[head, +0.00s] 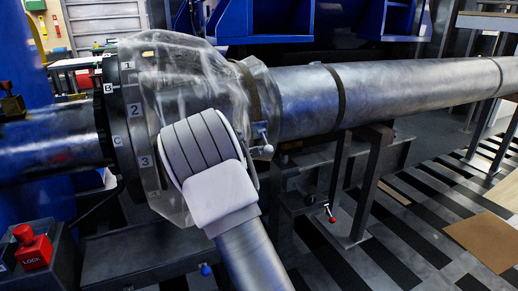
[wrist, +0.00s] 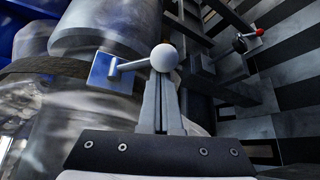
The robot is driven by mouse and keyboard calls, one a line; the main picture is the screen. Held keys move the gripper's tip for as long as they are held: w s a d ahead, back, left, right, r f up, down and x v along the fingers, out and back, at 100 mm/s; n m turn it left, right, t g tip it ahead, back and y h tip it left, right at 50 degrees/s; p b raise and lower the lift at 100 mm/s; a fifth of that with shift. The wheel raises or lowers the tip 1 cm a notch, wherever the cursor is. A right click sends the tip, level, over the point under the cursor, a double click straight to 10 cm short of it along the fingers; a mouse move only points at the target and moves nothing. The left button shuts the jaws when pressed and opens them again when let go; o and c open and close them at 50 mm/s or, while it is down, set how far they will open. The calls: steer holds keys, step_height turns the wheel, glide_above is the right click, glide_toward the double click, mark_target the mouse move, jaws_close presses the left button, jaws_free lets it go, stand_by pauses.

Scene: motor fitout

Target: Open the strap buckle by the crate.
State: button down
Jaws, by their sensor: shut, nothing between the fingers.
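A dark strap (head: 252,92) runs around the clear plastic wrap on the big steel shaft; it also shows at the left of the wrist view (wrist: 42,68). Its buckle is a small metal plate (wrist: 103,70) with a thin lever ending in a pale ball knob (wrist: 164,57). In the head view the buckle's knob (head: 267,149) shows just right of my arm. My gripper (wrist: 162,90) is shut and empty, its fingertips right at the knob in the picture; I cannot tell whether they touch it. My arm hides the gripper in the head view. I cannot make out a crate.
A lever with a red knob (head: 331,217) is on the stand below the shaft, and a blue knob (head: 206,269) is lower left. A red LOCK button (head: 32,248) stands at far left. A flange (head: 128,118) with numbers and letters is left of the wrap. Striped floor lies right.

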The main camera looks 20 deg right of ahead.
mark_target(261, 132)
steer(key=shift+s+r+n+g+p, duration=0.15)
steer(key=shift+r+n+g+p, duration=0.2)
steer(key=shift+p, duration=1)
steer(key=r+p, duration=0.1)
steer(key=p, duration=0.2)
steer(key=r+n+g+p, duration=0.1)
steer(key=p, duration=0.2)
steer(key=shift+s+d+n+y+p, duration=0.1)
steer(key=shift+s+n+y+p, duration=0.2)
steer(key=shift+s+p, duration=0.1)
steer(key=r+n+g+p, duration=0.1)
steer(key=p, duration=0.3)
steer(key=r+n+g+p, duration=0.1)
steer(key=g+p, duration=0.1)
steer(key=p, duration=0.3)
steer(key=r+n+g+p, duration=0.1)
steer(key=n+g+p, duration=0.1)
steer(key=p, duration=0.2)
steer(key=shift+s+r+y, duration=0.1)
steer(key=shift+s+y, duration=0.2)
steer(key=shift+y, duration=0.1)
steer(key=shift+w+r+p, duration=0.15)
steer(key=shift+r+p, duration=0.3)
steer(key=shift+w+r, duration=0.1)
steer(key=shift+r, duration=0.05)
